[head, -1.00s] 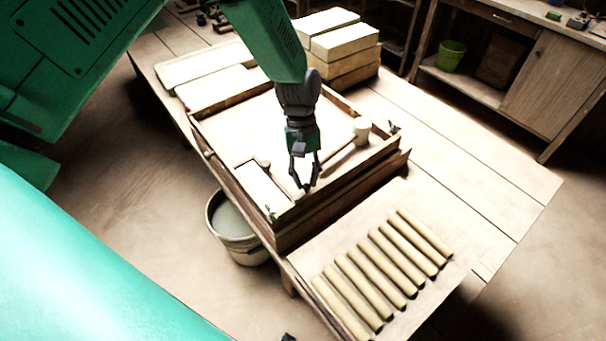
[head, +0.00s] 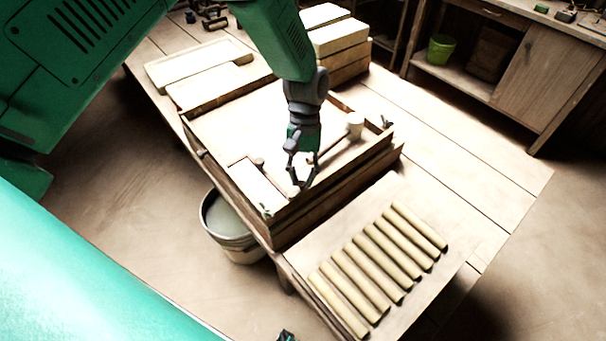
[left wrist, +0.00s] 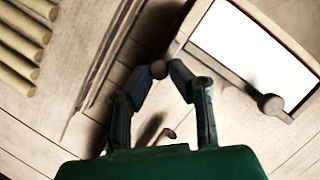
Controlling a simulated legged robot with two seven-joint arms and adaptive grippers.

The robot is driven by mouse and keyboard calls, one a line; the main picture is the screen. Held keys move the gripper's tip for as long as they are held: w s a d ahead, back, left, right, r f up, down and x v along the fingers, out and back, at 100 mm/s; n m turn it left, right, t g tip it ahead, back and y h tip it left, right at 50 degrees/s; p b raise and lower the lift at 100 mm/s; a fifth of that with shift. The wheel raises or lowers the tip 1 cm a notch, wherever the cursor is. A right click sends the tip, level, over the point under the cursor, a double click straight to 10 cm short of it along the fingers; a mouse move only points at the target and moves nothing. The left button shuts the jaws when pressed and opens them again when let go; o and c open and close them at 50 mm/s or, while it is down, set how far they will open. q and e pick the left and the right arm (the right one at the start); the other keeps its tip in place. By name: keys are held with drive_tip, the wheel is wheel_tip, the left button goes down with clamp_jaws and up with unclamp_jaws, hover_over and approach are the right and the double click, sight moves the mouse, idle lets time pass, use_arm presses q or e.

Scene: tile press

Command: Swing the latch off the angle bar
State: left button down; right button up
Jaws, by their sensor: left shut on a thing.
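My left gripper (head: 302,184) reaches down at the near side of the wooden press frame (head: 222,177). In the left wrist view its fingers (left wrist: 158,72) are closed around a small round brown knob (left wrist: 158,69), which looks like the latch's end. The rest of the latch is not clear. I cannot pick out the angle bar from the wooden walls and strips around the fingertips.
A mallet (head: 355,123) lies in the frame right of the gripper. A white, knobbed board (head: 257,185) lies to its left. Several clay rolls (head: 380,255) lie on a board in front. A bucket (head: 228,232) stands on the floor.

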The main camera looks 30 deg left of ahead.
use_arm(q)
drive_tip(key=shift+s+f, duration=0.2)
drive_tip(key=shift+s, duration=0.25)
drive_tip(key=c, duration=1.5)
unclamp_jaws()
drive_tip(key=shift+o, duration=0.2)
drive_tip(key=shift+d+r, duration=0.1)
drive_tip(key=shift+r, duration=0.05)
drive_tip(key=shift+w, duration=0.1)
drive_tip(key=shift+w+r, duration=0.1)
drive_tip(key=v, duration=1.1)
drive_tip(key=shift+w+r, duration=0.25)
drive_tip(key=shift+r, duration=0.05)
